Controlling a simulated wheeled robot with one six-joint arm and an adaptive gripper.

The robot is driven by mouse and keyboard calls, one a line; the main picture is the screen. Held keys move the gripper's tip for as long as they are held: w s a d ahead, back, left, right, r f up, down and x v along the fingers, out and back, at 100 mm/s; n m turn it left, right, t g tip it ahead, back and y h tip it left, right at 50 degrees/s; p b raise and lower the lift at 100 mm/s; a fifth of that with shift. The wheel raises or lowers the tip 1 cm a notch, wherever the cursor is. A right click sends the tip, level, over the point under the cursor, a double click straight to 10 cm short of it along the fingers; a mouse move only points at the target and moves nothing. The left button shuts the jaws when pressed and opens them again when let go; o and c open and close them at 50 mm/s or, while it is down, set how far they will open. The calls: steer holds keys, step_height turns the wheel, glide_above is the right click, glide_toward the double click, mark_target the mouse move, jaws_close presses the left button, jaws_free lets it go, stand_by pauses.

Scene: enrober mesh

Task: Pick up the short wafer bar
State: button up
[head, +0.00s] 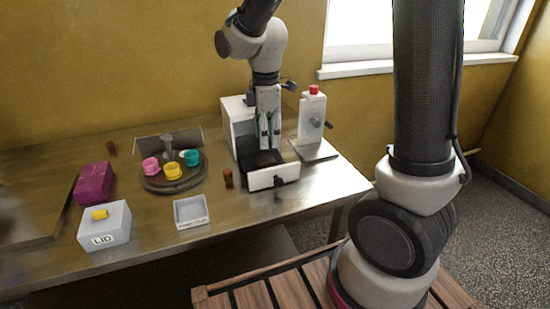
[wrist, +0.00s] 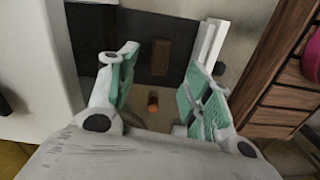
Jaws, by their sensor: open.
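A brown bar (wrist: 160,57) lies on a dark surface inside the white-fronted tray (head: 274,178) of the machine. It fits the wafer bar, but I cannot judge its length against another. In the head view it is only a faint brown patch below the fingers. My gripper (head: 268,135) points down over the tray, apart from the bar. In the wrist view my gripper (wrist: 160,75) is open, with the bar ahead of the gap between its green-padded fingers and nothing between them.
A small brown upright piece (head: 228,178) stands left of the tray. A white dispenser with a red cap (head: 313,115) stands close on the right. The turntable with coloured cups (head: 172,178), white open box (head: 191,212) and LID box (head: 105,226) are further left.

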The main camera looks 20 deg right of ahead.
mark_target(266, 161)
steer(key=shift+n, duration=0.8)
steer(key=f, duration=0.7)
steer(key=shift+s+a+f, duration=0.1)
steer(key=shift+a+f, duration=0.25)
steer(key=shift+f, duration=0.05)
steer(key=c, duration=0.9)
